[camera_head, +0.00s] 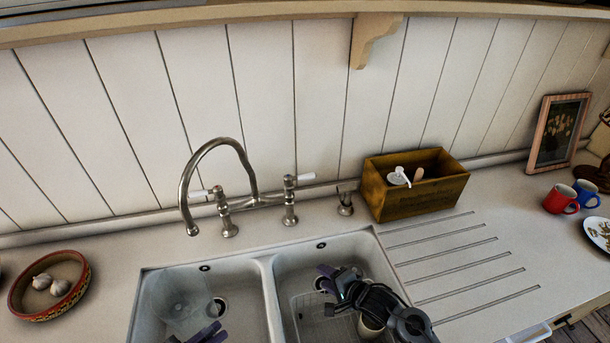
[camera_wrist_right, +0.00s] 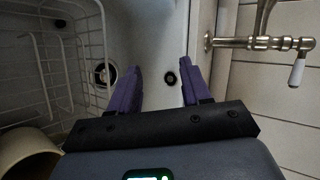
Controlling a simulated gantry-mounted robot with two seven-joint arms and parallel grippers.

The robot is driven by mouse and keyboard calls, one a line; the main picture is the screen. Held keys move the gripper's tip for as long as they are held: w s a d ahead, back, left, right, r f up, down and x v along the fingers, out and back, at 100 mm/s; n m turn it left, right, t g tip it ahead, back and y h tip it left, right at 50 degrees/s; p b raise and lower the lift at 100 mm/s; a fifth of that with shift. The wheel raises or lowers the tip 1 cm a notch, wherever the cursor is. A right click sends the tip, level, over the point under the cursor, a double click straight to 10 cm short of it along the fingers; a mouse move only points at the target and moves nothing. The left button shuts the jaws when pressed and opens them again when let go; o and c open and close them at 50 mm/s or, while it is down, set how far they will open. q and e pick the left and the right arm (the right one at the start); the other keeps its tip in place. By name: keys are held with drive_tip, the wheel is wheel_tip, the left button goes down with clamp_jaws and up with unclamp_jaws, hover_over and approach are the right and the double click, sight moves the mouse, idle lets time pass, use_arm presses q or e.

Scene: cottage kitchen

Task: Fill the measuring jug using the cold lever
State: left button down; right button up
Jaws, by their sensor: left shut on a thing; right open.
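The tap (camera_head: 217,150) is a tall metal bridge tap, its spout arching over the left basin. It has two white-handled levers, a left lever (camera_head: 200,194) and a right lever (camera_head: 303,178); no hot or cold mark is readable. My left gripper (camera_head: 212,330) is low in the left basin, shut on what looks like the clear measuring jug (camera_head: 180,305), which is faint. No water stream shows. My right gripper (camera_head: 330,281) is open and empty above the right basin; its fingers (camera_wrist_right: 158,88) are apart in the right wrist view, with a white-handled lever (camera_wrist_right: 298,68) to their right.
A wire rack (camera_wrist_right: 45,60) and a pale round vessel (camera_wrist_right: 25,155) are in the right basin. A wooden box (camera_head: 418,195) stands behind the ridged drainer. A bowl of garlic (camera_head: 50,285) is at left; red (camera_head: 561,198) and blue mugs (camera_head: 586,193) are at right.

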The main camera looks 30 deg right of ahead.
drive_tip(key=w+d+r+t, duration=0.2)
drive_tip(key=w+d+r, duration=0.4)
drive_tip(key=w+r, duration=0.35)
drive_tip(key=t, duration=0.2)
approach(310, 178)
drive_tip(key=w, duration=0.1)
drive_tip(key=shift+m+h, duration=0.3)
drive_tip(key=shift+h, duration=0.1)
drive_tip(key=x, duration=1.1)
drive_tip(key=shift+w+a+f, duration=0.1)
drive_tip(key=shift+w+a, duration=0.2)
drive_tip(key=shift+a, duration=0.05)
clamp_jaws()
